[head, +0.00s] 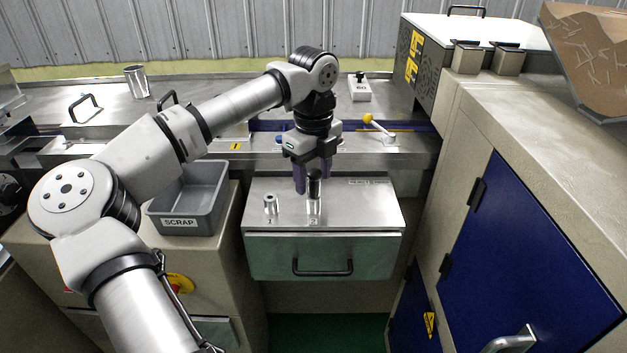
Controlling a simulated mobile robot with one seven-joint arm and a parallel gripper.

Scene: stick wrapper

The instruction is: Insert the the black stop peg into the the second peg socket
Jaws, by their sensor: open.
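The first peg socket (270,204), a short metal cylinder, stands to the left and is clear of my gripper.
The sockets stand on a steel-topped drawer unit (365,207) with a black handle. A grey SCRAP bin (190,199) is at the left. A blue-doored cabinet (535,250) stands at the right.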

